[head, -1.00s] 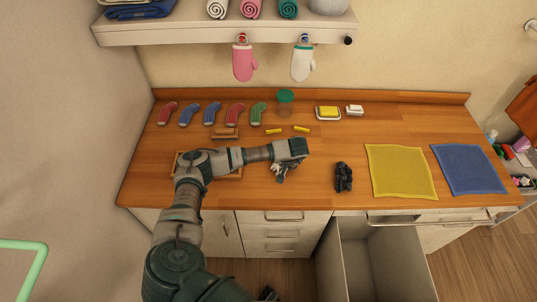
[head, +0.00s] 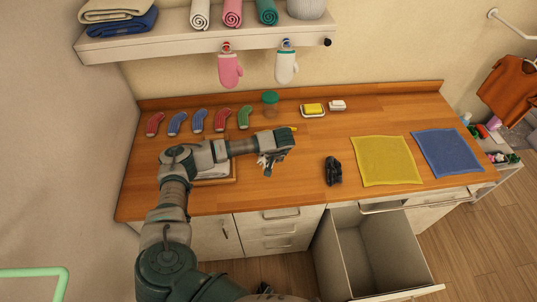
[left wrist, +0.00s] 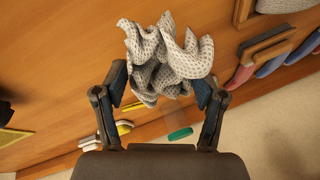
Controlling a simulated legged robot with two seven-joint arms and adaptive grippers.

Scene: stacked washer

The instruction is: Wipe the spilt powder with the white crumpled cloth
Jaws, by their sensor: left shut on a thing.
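The white crumpled cloth (left wrist: 168,58) is between the two fingers of my left gripper (left wrist: 162,88) in the left wrist view, bunched up with its folds sticking out beyond the fingertips. In the head view my left gripper (head: 270,160) is over the middle of the wooden counter (head: 300,190), and the cloth is hard to make out there. Whether the cloth touches the counter I cannot tell. I cannot make out the spilt powder in either view; the arm, gripper and cloth hide part of the counter. My right gripper is not in view.
A dark crumpled thing (head: 333,171) lies right of my gripper, then a yellow cloth (head: 386,160) and a blue cloth (head: 447,152). Behind stand a green-lidded jar (head: 270,98) and a yellow sponge (head: 313,108). A wooden tray (head: 233,181) is partly under my arm. A drawer (head: 372,250) is open in front.

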